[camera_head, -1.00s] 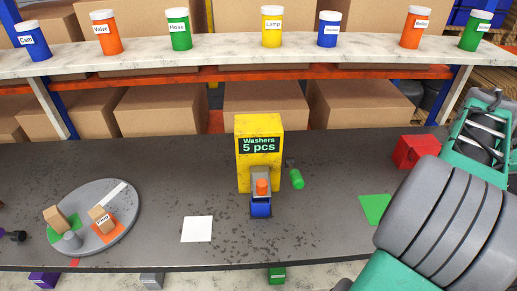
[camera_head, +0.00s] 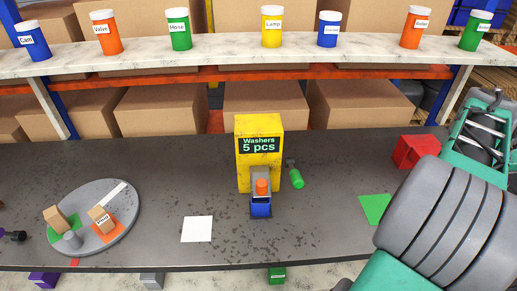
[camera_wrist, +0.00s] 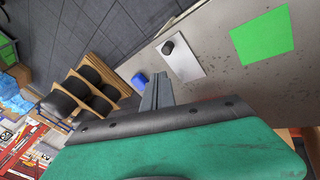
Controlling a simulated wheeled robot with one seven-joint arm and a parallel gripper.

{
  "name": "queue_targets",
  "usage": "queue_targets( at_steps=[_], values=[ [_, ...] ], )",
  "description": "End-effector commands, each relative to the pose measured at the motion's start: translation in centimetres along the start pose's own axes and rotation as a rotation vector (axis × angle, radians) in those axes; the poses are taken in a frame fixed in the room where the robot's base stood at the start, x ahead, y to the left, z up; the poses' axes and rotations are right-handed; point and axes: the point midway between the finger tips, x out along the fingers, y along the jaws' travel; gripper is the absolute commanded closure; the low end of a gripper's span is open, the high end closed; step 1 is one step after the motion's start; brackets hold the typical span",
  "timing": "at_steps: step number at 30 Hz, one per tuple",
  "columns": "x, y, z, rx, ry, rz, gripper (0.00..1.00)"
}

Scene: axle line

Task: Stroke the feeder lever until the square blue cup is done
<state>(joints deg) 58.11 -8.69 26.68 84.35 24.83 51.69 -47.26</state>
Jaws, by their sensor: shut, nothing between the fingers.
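A yellow feeder (camera_head: 259,160) stands on the dark bench in the head view, its display reading "Washers 5 pcs". A green-handled lever (camera_head: 297,180) hangs at its right side. The square blue cup (camera_head: 260,210) sits under the grey spout at the feeder's front, with an orange piece (camera_head: 262,186) just above it. The cup's contents cannot be seen. My gripper (camera_wrist: 157,92) shows in the wrist view, shut and empty. The fingertips are not seen in the head view, where my arm fills the lower right.
A round grey turntable (camera_head: 128,210) with small boxes stands at the left. A white square (camera_head: 197,229), a green square (camera_head: 374,209) and a red block (camera_head: 417,151) lie on the bench. Labelled jars line the shelf (camera_head: 220,53) behind. The wrist view shows a dark cylinder (camera_wrist: 168,47) on a pale sheet.

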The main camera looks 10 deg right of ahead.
Motion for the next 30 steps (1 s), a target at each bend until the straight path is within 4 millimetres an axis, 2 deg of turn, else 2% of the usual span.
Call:
queue_targets(
  at_steps=[8,11,14,17,18,20,24,26,27,30],
  values=[
    [-0.1,-0.2,-0.1,-0.002,0.002,-0.002,1.00],
    [-0.9,-2.1,-0.7,-0.019,0.021,-0.017,1.00],
    [-2.7,-6.4,-1.8,-0.057,0.060,-0.055,1.00],
    [-5.2,-12.8,-2.3,-0.112,0.110,-0.116,1.00],
    [-6.3,-15.4,-2.2,-0.134,0.130,-0.143,1.00],
    [-7.9,-19.4,-1.7,-0.169,0.155,-0.186,1.00],
    [-11.5,-28.1,1.3,-0.255,0.205,-0.292,1.00],
    [-13.0,-31.5,3.3,-0.294,0.220,-0.340,1.00],
    [-13.8,-33.7,4.9,-0.322,0.228,-0.373,1.00],
    [-15.6,-38.4,9.2,-0.389,0.240,-0.451,1.00]
  ],
)
